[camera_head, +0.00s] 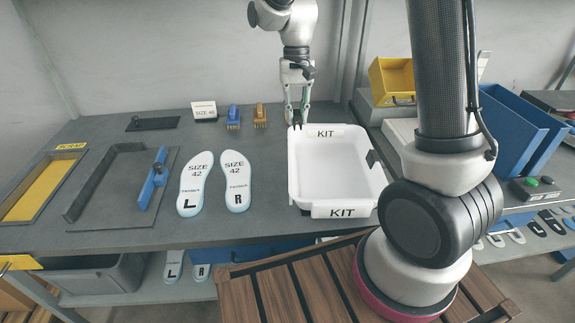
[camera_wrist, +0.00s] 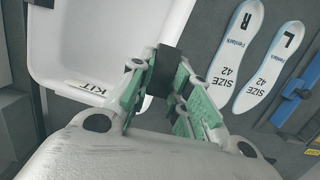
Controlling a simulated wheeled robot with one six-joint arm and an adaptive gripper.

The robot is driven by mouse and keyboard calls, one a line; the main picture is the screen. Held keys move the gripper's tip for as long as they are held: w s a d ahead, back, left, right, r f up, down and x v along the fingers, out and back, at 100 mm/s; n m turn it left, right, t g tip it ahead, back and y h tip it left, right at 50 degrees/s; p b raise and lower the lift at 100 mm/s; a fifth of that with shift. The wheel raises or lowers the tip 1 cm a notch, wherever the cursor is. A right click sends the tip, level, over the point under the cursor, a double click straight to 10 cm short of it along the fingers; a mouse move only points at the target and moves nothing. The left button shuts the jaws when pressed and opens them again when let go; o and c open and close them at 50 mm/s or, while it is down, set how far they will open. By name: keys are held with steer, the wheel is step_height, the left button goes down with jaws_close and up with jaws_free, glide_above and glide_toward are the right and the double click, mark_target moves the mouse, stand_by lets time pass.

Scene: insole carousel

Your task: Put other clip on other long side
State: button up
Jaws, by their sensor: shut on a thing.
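The white kit tray (camera_head: 330,211) stands on the grey bench with KIT labels on its short ends; part of it shows in the wrist view (camera_wrist: 66,77). One black clip (camera_head: 373,160) sits on its right long side. My gripper (camera_head: 297,122) is at the tray's far left corner, pointing down. In the wrist view its green-padded fingers are shut on another black clip (camera_wrist: 167,71). This clip is at the rim of the tray's left long side. I cannot tell whether it is seated on the rim or just beside it.
Left and right insoles (camera_head: 195,184) (camera_head: 236,182) lie left of the tray. A blue-handled fixture (camera_head: 152,186) and yellow scrap bin (camera_head: 44,190) are farther left. Blue and brown brushes (camera_head: 233,118) (camera_head: 260,115) and a size card (camera_head: 204,111) stand behind. Blue bins (camera_head: 525,125) are at the right.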

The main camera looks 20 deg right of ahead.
steer(key=s+a+g, duration=0.1)
steer(key=s+a, duration=0.1)
glide_above(292, 155)
steer(key=x, duration=0.4)
steer(key=shift+w+a+f, duration=0.2)
steer(key=shift+w+f, duration=0.15)
steer(key=shift+d+f, duration=0.1)
steer(key=shift+f, duration=1.85)
steer(key=shift+f, duration=0.1)
steer(key=shift+f, duration=0.4)
steer(key=shift+f, duration=0.1)
steer(key=o, duration=0.7)
steer(key=shift+o, duration=0.2)
